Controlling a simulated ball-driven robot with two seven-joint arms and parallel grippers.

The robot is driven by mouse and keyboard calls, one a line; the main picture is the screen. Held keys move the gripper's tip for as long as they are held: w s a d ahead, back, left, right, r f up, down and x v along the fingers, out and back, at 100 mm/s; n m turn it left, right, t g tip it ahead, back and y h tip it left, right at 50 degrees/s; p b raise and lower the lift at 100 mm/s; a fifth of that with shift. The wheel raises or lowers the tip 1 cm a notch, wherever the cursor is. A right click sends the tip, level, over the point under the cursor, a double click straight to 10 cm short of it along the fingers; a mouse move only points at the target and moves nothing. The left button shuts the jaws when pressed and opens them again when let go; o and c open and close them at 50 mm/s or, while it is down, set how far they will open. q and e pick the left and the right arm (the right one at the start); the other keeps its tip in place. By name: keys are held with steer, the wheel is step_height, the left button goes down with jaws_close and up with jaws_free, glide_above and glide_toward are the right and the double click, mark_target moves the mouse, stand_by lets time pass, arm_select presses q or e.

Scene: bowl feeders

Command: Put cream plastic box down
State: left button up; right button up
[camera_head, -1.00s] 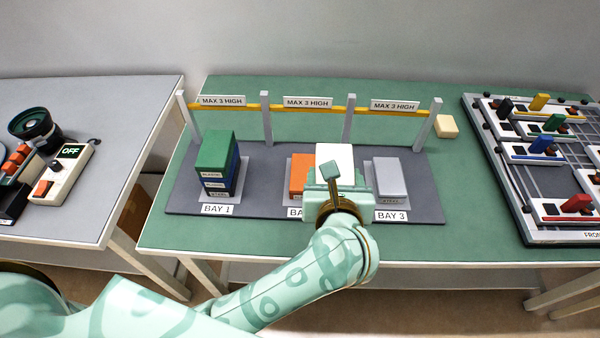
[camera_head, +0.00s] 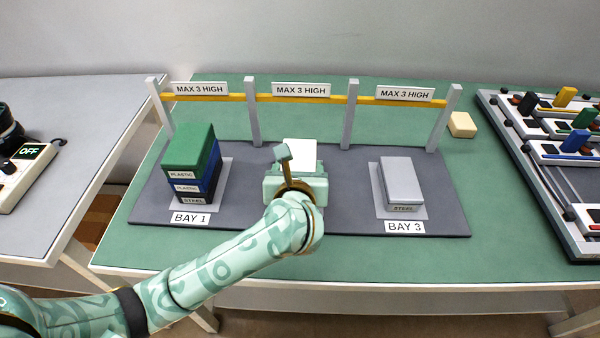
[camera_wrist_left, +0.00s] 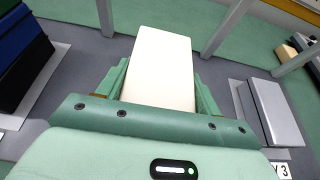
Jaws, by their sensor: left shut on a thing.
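The cream box (camera_head: 300,151) is between the fingers of my left gripper (camera_head: 297,170), which is shut on it in front of the middle bay. In the left wrist view the cream box (camera_wrist_left: 161,55) extends ahead from between the green fingers of my left gripper (camera_wrist_left: 161,88). My gripper and arm hide the middle bay's label and whatever lies beneath. I cannot tell whether the box touches anything below. My right gripper is out of view.
Bay 1 holds a stack of green (camera_head: 190,148), blue (camera_head: 193,184) and black (camera_head: 193,197) boxes. Bay 3 holds a grey steel box (camera_head: 402,180). Posts and a yellow bar (camera_head: 320,98) stand behind the dark mat (camera_head: 345,205). A pale block (camera_head: 462,125) lies at right.

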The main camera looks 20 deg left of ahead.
arm_select(q)
steer(key=shift+r, duration=0.1)
steer(key=shift+c, duration=0.2)
steer(key=shift+s, duration=0.1)
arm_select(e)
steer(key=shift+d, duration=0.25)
arm_select(q)
steer(key=shift+f, duration=0.2)
steer(key=o, duration=1.2)
steer(key=shift+c, duration=0.2)
steer(key=shift+r, duration=0.1)
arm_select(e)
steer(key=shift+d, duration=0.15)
arm_select(q)
steer(key=shift+r, duration=0.25)
steer(key=p+v, duration=0.4)
steer(key=v, duration=0.8)
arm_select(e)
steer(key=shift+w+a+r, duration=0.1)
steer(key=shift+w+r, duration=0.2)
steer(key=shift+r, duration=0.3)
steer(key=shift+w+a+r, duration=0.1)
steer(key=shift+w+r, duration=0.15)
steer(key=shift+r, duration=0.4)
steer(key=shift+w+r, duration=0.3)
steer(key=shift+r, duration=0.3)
